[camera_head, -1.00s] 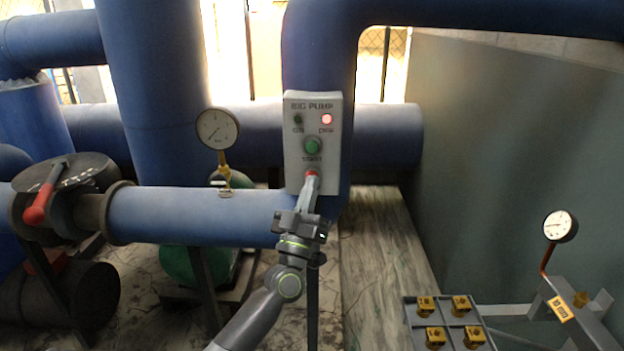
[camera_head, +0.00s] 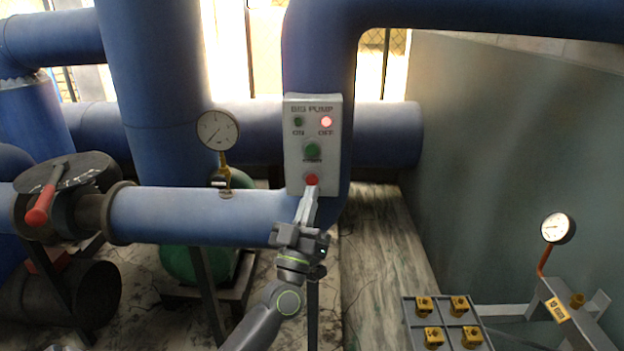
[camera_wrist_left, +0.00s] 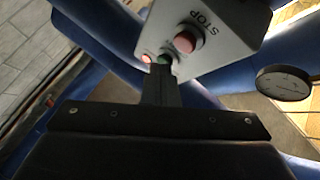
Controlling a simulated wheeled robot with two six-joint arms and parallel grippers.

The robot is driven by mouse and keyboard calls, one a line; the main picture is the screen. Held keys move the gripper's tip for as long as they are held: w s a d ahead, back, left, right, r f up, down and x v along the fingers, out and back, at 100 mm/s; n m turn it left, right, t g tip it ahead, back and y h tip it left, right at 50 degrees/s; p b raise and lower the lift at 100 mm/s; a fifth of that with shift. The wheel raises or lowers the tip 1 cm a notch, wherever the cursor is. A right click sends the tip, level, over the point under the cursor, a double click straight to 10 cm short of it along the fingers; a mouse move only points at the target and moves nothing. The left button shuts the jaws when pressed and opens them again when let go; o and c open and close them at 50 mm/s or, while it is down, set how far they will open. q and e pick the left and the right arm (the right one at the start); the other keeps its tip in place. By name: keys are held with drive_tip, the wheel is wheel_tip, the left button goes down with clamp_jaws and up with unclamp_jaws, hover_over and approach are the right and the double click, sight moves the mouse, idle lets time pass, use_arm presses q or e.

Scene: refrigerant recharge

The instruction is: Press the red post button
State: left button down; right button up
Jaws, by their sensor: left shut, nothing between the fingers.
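The red button (camera_head: 311,180) is the lowest control on the grey "BIG PUMP" box (camera_head: 330,160), under a green button (camera_head: 312,150). In the left wrist view the red button (camera_wrist_left: 187,40) stands out from the box face, next to the word "STOP". My left gripper (camera_head: 310,193) is shut and empty, its tips pointing up just below the red button in the head view. In the wrist view its fingers (camera_wrist_left: 160,80) appear beside the button, apart from it. The whole button face shows in the head view. My right gripper is not in view.
A red lamp (camera_head: 326,122) glows at "OFF"; the other lamp (camera_head: 298,122) is dark. A blue horizontal pipe (camera_head: 200,215) runs behind my left arm. A pressure gauge (camera_head: 217,130) stands left of the box. Yellow fittings (camera_head: 424,306) sit in a tray at lower right.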

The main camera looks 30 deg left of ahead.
use_arm(q)
drive_tip(key=shift+s+d, duration=0.45)
drive_tip(key=shift+s, duration=0.3)
drive_tip(key=shift+s+d, duration=0.45)
drive_tip(key=shift+s, duration=0.3)
drive_tip(key=w+f+m+g+h+p, duration=0.1)
drive_tip(key=w+f+m+g+h, duration=0.15)
drive_tip(key=f, duration=0.85)
drive_tip(key=w+f+m+g+h, duration=0.15)
drive_tip(key=f+g, duration=0.25)
drive_tip(key=f, duration=0.8)
drive_tip(key=s+a+f+m+g, duration=0.1)
drive_tip(key=s+f+g, duration=0.3)
drive_tip(key=f, duration=0.8)
drive_tip(key=s+f+g, duration=0.3)
drive_tip(key=s+f, duration=0.3)
drive_tip(key=f, duration=0.6)
drive_tip(key=s+f+g+p, duration=0.1)
drive_tip(key=s+f+g, duration=0.4)
drive_tip(key=s+f, duration=0.85)
drive_tip(key=s+d+f+g, duration=0.1)
drive_tip(key=s+f+g, duration=0.2)
drive_tip(key=s, duration=0.9)
drive_tip(key=s+d+f+m+g+h, duration=0.1)
drive_tip(key=s+f+g, duration=0.2)
drive_tip(key=s, duration=0.8)
wheel_tip(320, 180, down, 2)
drive_tip(key=shift+s+d+f+p, duration=0.1)
drive_tip(key=shift+s+d+p, duration=0.1)
drive_tip(key=shift+s+p, duration=0.2)
